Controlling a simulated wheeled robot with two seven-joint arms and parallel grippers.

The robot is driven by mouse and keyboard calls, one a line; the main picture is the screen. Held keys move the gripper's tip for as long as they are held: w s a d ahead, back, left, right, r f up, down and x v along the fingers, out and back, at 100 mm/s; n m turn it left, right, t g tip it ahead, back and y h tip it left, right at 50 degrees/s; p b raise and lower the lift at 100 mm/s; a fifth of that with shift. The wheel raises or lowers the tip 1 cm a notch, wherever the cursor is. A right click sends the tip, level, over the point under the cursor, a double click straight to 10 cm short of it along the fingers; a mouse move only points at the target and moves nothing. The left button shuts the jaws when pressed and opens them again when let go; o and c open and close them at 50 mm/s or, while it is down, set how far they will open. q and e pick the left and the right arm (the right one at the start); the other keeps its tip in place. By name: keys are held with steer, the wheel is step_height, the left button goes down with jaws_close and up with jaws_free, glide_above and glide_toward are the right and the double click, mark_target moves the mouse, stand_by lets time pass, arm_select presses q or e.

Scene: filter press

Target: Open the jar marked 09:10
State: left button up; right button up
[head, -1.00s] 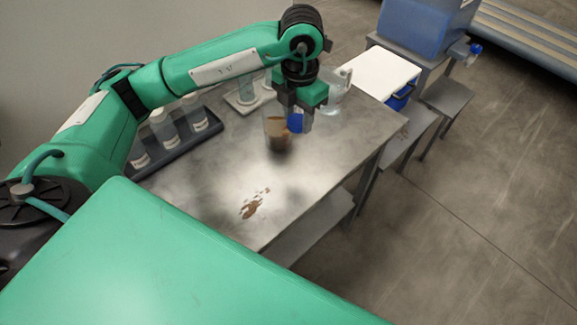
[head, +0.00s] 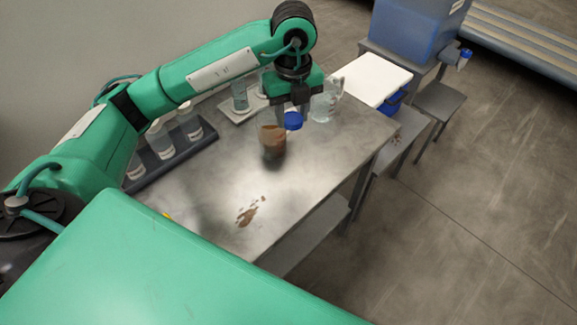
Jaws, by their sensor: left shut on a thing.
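My left gripper (head: 291,115) points down over the metal table and is shut on a blue lid (head: 293,121). A clear vessel with brown contents (head: 273,142) is just left of and below the lid. I cannot tell whether the lid still touches it. Several jars with white labels (head: 189,122) stand in a dark rack (head: 176,158) at the table's left. Their labels are too small to read, so I cannot tell which is marked 09:10. My right gripper is not in view.
A clear pitcher (head: 325,104) stands at the table's back right, and a clear vessel (head: 240,98) stands on a pale base at the back. A brown spill (head: 248,212) marks the table front (head: 215,190). A white-lidded blue box (head: 371,78) stands beyond the right edge.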

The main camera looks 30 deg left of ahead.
arm_select(q)
steer(key=p, duration=0.2)
glide_above(292, 170)
step_height(292, 170, down, 13)
steer(key=shift+r, duration=0.1)
step_height(292, 170, down, 4)
steer(key=shift+f+p, duration=0.25)
steer(key=shift+p, duration=0.05)
steer(key=shift+f, duration=0.25)
steer(key=o, duration=1.1)
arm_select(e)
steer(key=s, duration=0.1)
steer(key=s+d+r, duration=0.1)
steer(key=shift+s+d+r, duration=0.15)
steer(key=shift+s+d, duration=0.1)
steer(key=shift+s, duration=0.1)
arm_select(q)
steer(key=shift+r, duration=0.1)
